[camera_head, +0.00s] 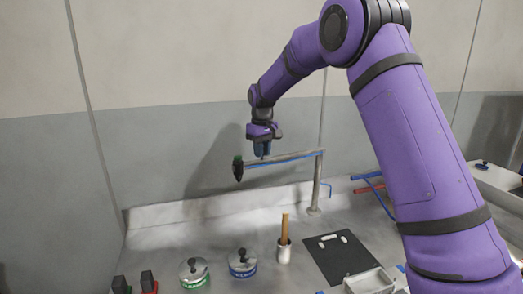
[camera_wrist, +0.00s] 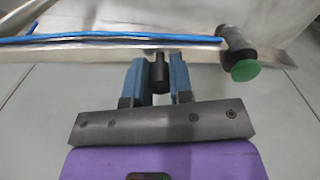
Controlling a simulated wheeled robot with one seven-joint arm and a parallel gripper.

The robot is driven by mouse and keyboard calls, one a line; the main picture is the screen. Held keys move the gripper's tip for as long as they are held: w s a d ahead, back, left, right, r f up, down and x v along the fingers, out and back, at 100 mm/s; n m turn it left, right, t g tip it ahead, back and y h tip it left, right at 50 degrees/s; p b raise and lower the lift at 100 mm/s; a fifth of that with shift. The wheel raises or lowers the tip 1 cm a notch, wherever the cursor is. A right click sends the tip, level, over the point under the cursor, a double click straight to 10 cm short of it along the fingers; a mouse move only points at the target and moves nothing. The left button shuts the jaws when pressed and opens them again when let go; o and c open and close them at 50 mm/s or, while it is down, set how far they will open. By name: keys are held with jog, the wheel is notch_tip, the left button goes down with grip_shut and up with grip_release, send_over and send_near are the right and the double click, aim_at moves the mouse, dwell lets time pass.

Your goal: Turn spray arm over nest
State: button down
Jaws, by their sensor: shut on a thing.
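The spray arm (camera_head: 285,157) is a grey horizontal tube with a blue hose. It runs left from an upright post (camera_head: 316,185) to a black nozzle (camera_head: 238,170) with a green top. In the wrist view the tube (camera_wrist: 100,45) crosses the picture, with the nozzle's green cap (camera_wrist: 244,70) at right. My gripper (camera_head: 262,152) is at the tube near the nozzle; its blue fingers (camera_wrist: 157,75) are shut on a dark upright peg (camera_wrist: 160,70) on the arm. A dark square plate (camera_head: 335,270) with small white pieces lies right of centre below; I cannot tell if it is the nest.
On the bench stand a green-ringed tin (camera_head: 194,273), a blue-ringed tin (camera_head: 242,263) and a cup (camera_head: 284,254) holding a wooden handle. A pale tray (camera_head: 370,281) is at front right. Blue and red pipes (camera_head: 368,188) lie behind right. A wall rises behind.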

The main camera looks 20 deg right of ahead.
jog(key=shift+s+d, duration=0.1)
jog(key=shift+s, duration=0.4)
jog(key=s+d+n, duration=0.6)
jog(key=s+n, duration=0.1)
jog(key=s, duration=0.5)
jog(key=s+d+n, duration=0.3)
jog(key=d, duration=0.5)
jog(key=s+d+n, duration=0.4)
jog(key=d, duration=0.4)
jog(key=shift+s+d, duration=0.25)
jog(key=shift+s, duration=0.05)
jog(key=shift+d, duration=0.1)
jog(key=c, duration=1)
grip_release()
jog(key=shift+d, duration=0.1)
